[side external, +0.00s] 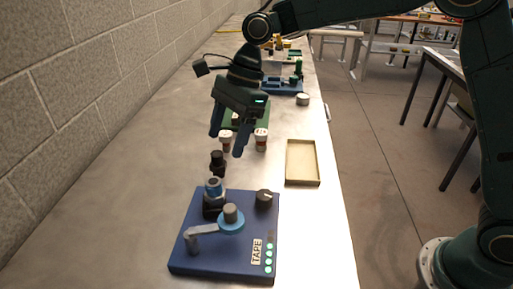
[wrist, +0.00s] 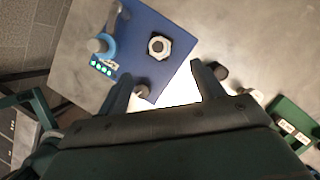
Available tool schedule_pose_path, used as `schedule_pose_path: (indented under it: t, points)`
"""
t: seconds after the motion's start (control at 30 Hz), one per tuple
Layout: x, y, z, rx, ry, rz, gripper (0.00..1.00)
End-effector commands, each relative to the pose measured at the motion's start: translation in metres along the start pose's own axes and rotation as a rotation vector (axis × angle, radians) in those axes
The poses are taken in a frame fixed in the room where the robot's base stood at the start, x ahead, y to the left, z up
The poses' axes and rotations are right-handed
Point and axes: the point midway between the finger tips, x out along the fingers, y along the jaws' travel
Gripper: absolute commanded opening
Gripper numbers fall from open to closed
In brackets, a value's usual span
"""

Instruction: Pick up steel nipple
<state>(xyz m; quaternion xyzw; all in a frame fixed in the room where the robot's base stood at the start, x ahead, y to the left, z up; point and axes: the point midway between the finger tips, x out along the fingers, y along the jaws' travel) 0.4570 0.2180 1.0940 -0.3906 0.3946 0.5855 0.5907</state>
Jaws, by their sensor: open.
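A blue fixture board (side external: 190,262) lies on the near part of the bench; it also shows in the wrist view (wrist: 183,68). At its back left corner a steel piece (side external: 213,187), which looks like the nipple, stands upright in a dark holder. From above, in the wrist view, it seems to be the silver piece with a dark centre (wrist: 159,46). My gripper (side external: 228,140) is open and empty, above and behind the fixture, apart from the steel piece. In the wrist view the fingers (wrist: 161,74) point toward the board.
A black fitting (side external: 217,160) stands on the bench behind the board. Two white-capped jars (side external: 261,139) stand farther back. A shallow beige tray (side external: 302,164) lies at the right edge. A blue-ringed lever (side external: 231,220) and dark knob (side external: 264,197) rise from the board. A block wall (side external: 80,90) borders the left.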

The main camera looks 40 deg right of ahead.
Motion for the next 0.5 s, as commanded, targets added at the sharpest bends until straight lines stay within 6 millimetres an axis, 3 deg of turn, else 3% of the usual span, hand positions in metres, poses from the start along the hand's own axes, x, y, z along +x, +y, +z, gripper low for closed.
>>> schedule_pose_path:
  t: [0.17, 0.5]
  points:
    - [0.014, 0.001, 0.000, -0.001, 0.000, 0.004, 0.67]
    - [0.063, 0.001, 0.000, -0.001, 0.001, 0.003, 0.67]
